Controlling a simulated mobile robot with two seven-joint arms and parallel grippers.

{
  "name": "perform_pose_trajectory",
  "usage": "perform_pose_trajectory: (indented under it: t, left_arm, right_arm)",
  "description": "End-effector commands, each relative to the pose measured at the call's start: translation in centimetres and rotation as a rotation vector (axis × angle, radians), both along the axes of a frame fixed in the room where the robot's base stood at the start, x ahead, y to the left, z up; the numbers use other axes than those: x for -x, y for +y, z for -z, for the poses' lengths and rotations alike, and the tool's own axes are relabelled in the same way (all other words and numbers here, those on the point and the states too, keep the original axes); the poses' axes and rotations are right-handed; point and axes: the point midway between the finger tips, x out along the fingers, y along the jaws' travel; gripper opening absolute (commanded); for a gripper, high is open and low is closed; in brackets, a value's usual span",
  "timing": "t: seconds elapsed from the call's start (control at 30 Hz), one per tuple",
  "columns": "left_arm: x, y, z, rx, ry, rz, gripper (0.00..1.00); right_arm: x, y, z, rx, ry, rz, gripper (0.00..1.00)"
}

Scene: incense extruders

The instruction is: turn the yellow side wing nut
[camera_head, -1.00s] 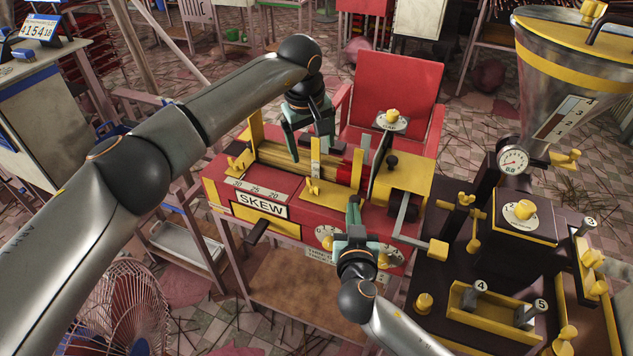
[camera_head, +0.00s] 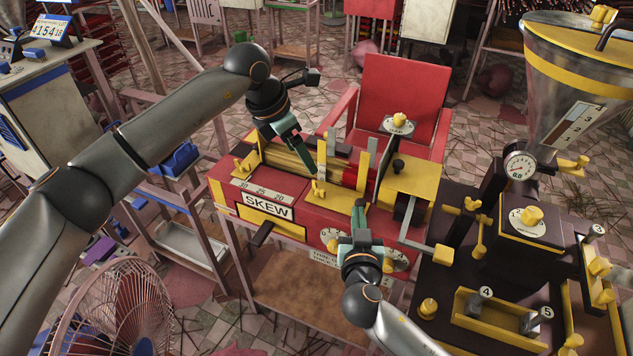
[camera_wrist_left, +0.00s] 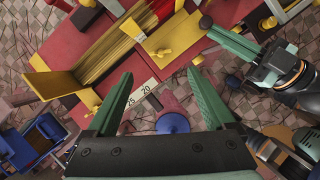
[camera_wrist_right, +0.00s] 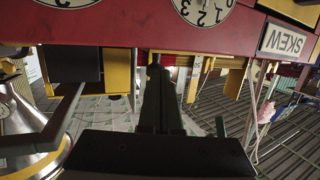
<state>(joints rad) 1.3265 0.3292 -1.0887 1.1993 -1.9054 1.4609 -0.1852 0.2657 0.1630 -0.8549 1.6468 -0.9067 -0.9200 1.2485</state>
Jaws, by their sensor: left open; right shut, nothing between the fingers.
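The red machine (camera_head: 225,180) marked SKEW carries one yellow wing nut (camera_head: 242,166) at its left end and another (camera_head: 318,187) on a yellow plate by the number scale. I cannot tell which is the side one. In the left wrist view, the end wing nut (camera_wrist_left: 90,98) is beside the left finger, and the plate's wing nut (camera_wrist_left: 163,52) lies beyond the fingertips. My left gripper (camera_head: 300,150) is tilted over the machine's far side; its fingers (camera_wrist_left: 160,74) are apart and empty. My right gripper (camera_head: 358,207) is shut and empty before the machine's front.
Yellow rods (camera_head: 285,160) run along the machine's top. A yellow-topped box (camera_head: 408,178) and a dark machine (camera_head: 480,250) with a hopper (camera_head: 575,90) stand to the right. A red chair (camera_head: 405,85) is behind. A fan (camera_head: 115,310) stands front left.

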Motion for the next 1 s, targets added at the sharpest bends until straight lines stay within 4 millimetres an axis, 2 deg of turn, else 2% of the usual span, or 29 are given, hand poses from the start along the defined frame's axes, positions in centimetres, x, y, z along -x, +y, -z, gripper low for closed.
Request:
perform_pose_trajectory:
  t: [0.17, 0.27, 0.7, 1.0]
  left_arm:
    - [0.2, 0.1, 0.2, 0.025, 0.021, -0.068, 0.88]
    - [0.0, -0.2, 1.1, 0.027, 0.025, -0.074, 0.88]
    - [-2.1, -2.7, 8.9, 0.026, 0.024, -0.072, 0.88]
    - [-2.7, -3.3, 11.0, 0.025, 0.022, -0.071, 0.88]
  right_arm:
    - [0.0, 0.0, 0.0, 0.0, 0.0, 0.001, 0.0]
    - [0.0, 0.0, 0.0, 0.0, 0.0, 0.001, 0.0]
    - [0.0, -0.1, 0.0, 0.0, 0.0, 0.001, 0.0]
    - [0.0, -0.1, 0.0, 0.0, 0.0, 0.001, 0.0]
